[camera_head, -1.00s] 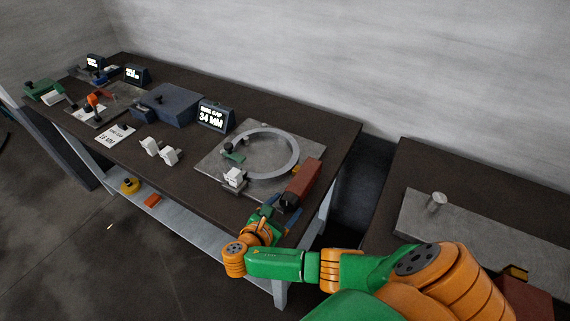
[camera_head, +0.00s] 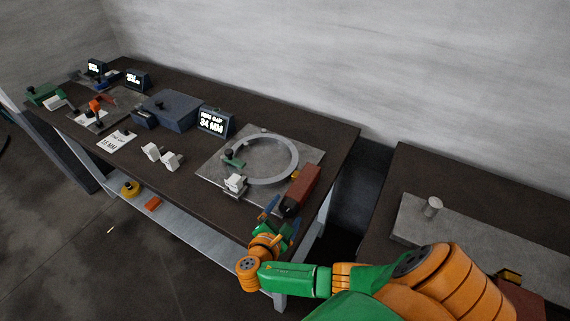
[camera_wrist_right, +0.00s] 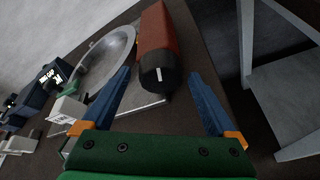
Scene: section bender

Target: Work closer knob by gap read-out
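The closer is a red-brown block at the right front of the ring plate (camera_head: 212,165), with a black knob (camera_head: 289,207) on its near end. In the right wrist view the black knob (camera_wrist_right: 160,77) shows a white mark, close to upright. My right gripper (camera_head: 279,215) is open and empty at the table's front edge; its blue fingers (camera_wrist_right: 165,95) lie either side of the knob in the wrist view, apart from it. The gap read-out (camera_head: 214,121) behind the ring shows 34 MM. A card (camera_head: 116,141) to the left appears to read 18 MM. A grey ring (camera_head: 294,157) lies on the plate.
White blocks (camera_head: 172,161) stand left of the plate. A blue-grey box (camera_head: 170,111) and several small fixtures stand further left. A second table (camera_head: 400,165) with a metal plate and peg stands at the right, across a gap.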

